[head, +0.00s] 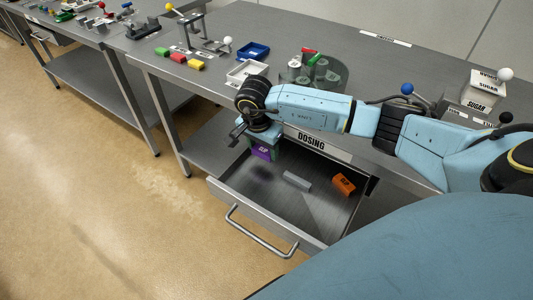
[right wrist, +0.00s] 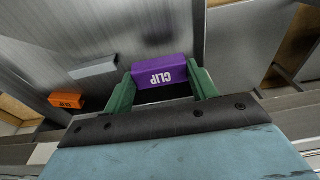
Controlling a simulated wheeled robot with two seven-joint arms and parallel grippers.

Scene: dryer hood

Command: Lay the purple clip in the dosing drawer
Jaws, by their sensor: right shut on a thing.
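The purple clip (head: 262,152) is held by my right gripper (head: 264,146) above the open dosing drawer (head: 240,205). In the right wrist view the purple clip (right wrist: 160,73), lettered CLIP, sits between the two green fingers of my right gripper (right wrist: 161,84). The drawer is pulled out below the DOSING label (head: 311,141). Inside it lie a grey block (head: 297,181) near the middle and an orange block (head: 343,185) to the right. My left gripper is not in view.
On the table above stand a white tray (head: 246,71), a blue tray (head: 254,51), a round glassy holder (head: 320,72) with red and green items, and a SUGAR box (head: 481,91). The drawer's left and front floor is bare.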

